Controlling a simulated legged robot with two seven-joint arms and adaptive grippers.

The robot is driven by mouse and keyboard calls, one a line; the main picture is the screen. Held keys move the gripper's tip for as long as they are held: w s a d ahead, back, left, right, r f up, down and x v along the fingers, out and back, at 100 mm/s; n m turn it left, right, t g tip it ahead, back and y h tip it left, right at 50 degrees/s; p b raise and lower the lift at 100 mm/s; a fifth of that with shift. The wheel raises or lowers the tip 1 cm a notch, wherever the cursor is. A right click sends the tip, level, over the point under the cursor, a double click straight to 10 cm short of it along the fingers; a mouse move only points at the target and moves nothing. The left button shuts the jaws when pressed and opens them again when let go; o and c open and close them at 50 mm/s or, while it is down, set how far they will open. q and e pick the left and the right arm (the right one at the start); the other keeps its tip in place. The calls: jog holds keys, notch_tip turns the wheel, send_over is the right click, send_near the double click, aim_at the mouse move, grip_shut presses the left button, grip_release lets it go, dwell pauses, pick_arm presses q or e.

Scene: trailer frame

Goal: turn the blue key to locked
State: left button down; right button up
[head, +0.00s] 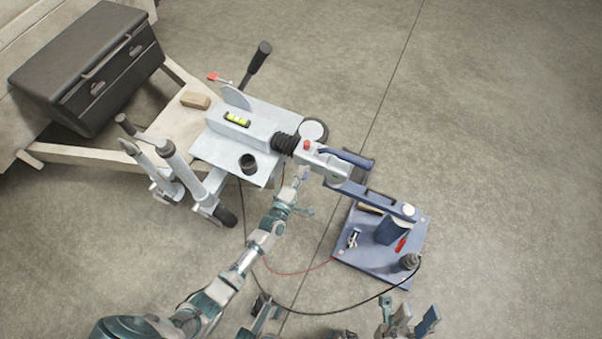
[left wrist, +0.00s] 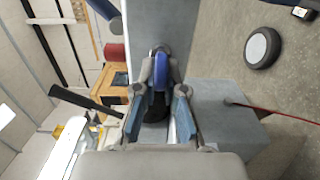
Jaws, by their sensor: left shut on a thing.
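The blue key (left wrist: 160,72) sits at the side of the grey coupling housing (head: 322,160), standing out from its face. In the left wrist view its blue grip lies between the fingertips of my left gripper (left wrist: 162,80), which is shut on it. In the head view my left gripper (head: 299,182) reaches up to the near side of the housing, and the key shows only as a small blue-violet spot beside it. The key's tip and any lock markings are hidden or too small to read. My right gripper (head: 408,318) is open and empty at the bottom edge.
A trailer frame with a spirit level (head: 237,119) and a black toolbox (head: 88,70) lies left. A blue tool stand (head: 370,262) stands right. Red and black cables hang below.

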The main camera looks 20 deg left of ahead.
pick_arm(q)
jog(key=shift+a+f, duration=0.2)
jog(key=c, duration=1.3)
grip_release()
jog(key=shift+s, duration=0.1)
jog(key=shift+o, duration=0.3)
jog(key=shift+s, duration=0.25)
jog(key=s, duration=1.1)
jog(key=shift+s+a, duration=0.15)
jog(key=shift+a, duration=0.1)
